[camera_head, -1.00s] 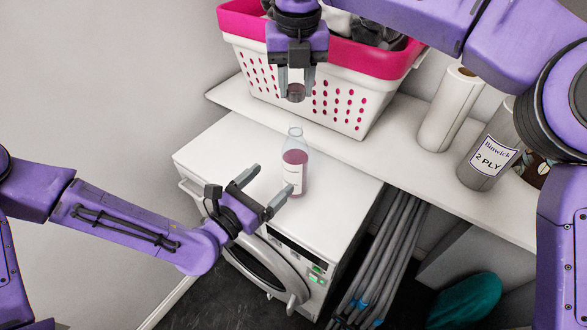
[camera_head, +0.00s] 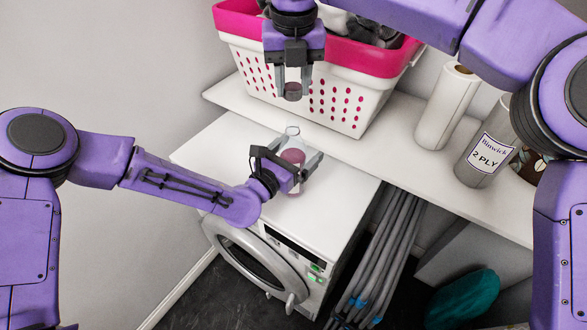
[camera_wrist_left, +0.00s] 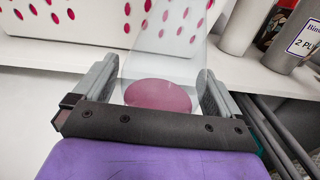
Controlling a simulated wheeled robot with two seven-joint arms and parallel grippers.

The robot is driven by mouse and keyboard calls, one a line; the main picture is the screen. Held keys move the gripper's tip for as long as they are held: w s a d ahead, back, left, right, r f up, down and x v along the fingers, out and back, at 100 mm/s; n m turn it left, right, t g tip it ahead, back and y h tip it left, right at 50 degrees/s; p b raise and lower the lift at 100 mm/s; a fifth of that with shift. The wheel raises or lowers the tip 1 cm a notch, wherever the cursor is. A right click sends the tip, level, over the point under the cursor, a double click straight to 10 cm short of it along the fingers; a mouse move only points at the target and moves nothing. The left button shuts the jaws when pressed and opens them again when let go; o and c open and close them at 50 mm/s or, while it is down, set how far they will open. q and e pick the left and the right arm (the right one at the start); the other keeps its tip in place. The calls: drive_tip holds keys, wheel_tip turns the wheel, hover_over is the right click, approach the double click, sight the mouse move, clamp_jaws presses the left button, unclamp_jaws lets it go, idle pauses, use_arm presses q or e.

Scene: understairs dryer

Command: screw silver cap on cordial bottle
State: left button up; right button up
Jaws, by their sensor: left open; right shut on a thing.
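The clear cordial bottle (camera_head: 293,157) with pink liquid stands upright on top of the white dryer. My left gripper (camera_head: 290,158) is open, with its fingers on either side of the bottle. In the left wrist view the bottle (camera_wrist_left: 160,95) sits between the two fingers, and I cannot tell whether they touch it. The bottle's mouth is open at the top. My right gripper (camera_head: 292,88) points down, shut on the silver cap (camera_head: 292,92), which it holds in the air above the bottle, in front of the basket.
A pink and white laundry basket (camera_head: 340,95) stands on the shelf behind. A white paper roll (camera_head: 446,105) and a 2 ply roll (camera_head: 487,150) stand to its right. The dryer's top is otherwise clear.

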sight(293, 123)
use_arm(q)
drive_tip(key=c, duration=1.5)
use_arm(e)
drive_tip(key=shift+f, duration=2.5)
drive_tip(key=shift+f, duration=0.9)
drive_tip(key=shift+f, duration=0.55)
